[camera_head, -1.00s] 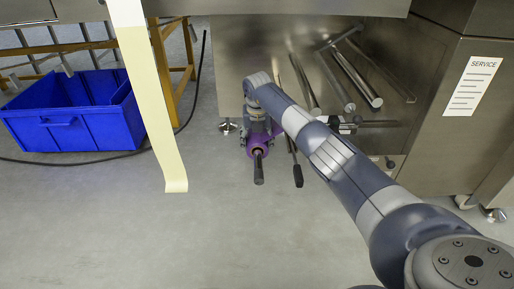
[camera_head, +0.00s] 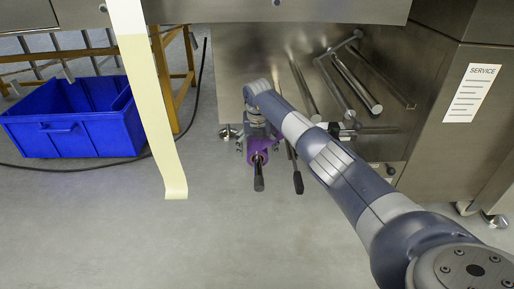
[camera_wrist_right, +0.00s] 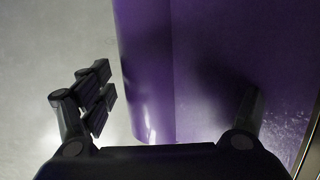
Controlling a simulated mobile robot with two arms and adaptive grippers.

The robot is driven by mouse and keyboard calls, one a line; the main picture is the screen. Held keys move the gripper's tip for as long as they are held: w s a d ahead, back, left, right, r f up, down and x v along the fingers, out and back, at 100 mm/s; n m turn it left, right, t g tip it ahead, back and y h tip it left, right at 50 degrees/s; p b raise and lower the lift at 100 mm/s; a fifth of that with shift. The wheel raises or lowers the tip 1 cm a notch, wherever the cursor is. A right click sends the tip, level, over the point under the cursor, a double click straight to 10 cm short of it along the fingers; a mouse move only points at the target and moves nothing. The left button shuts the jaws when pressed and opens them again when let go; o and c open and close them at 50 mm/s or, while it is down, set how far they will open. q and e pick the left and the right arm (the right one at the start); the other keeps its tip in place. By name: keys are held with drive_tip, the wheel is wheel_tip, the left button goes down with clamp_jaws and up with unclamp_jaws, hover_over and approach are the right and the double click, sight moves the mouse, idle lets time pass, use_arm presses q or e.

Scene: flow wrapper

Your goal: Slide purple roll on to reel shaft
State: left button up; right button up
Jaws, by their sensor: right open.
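The purple roll (camera_head: 257,151) sits low in front of the steel machine, with a dark-tipped shaft (camera_head: 259,176) sticking out of its near end. The roll appears to be around this shaft; how far along it sits is hard to tell. My right gripper (camera_head: 257,131) is at the roll, partly hidden by its own wrist. In the right wrist view, the purple surface (camera_wrist_right: 148,60) fills the middle and right. My open fingers (camera_wrist_right: 172,106) stand apart, one left of the roll's edge and one in front of the purple. Contact is unclear. My left gripper is out of view.
A dark-ended lever (camera_head: 297,180) hangs just right of the roll. Steel bars (camera_head: 352,82) stick out from the machine panel behind my arm. A cream film strip (camera_head: 160,110) hangs at left, near a blue bin (camera_head: 75,125). The floor in front is clear.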

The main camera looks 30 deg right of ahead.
drive_tip(key=v, duration=1.2)
